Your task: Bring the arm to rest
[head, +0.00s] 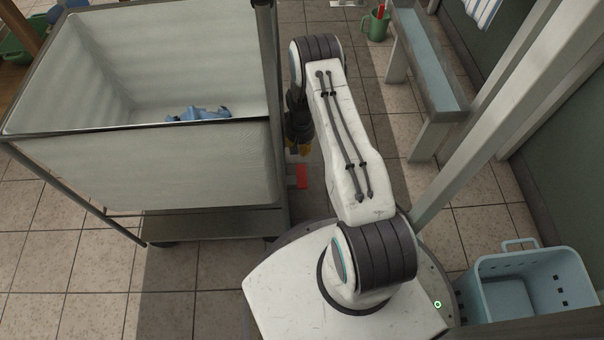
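My white arm reaches forward from my base, with its far joint beside the cart's right side. My gripper (304,149) hangs below that joint, dark with yellow-orange tips, close to the right edge of the white-lined cart (150,170). The arm partly hides the gripper, and I cannot see whether its fingers are open or shut. No held object shows in it. A crumpled blue cloth (200,114) lies inside the cart, apart from the gripper.
A red item (301,177) lies low beside the cart, near my base. A bench with a blue-grey top (428,62) stands to the right. A light blue basket (525,283) is at lower right. Tiled floor lies between.

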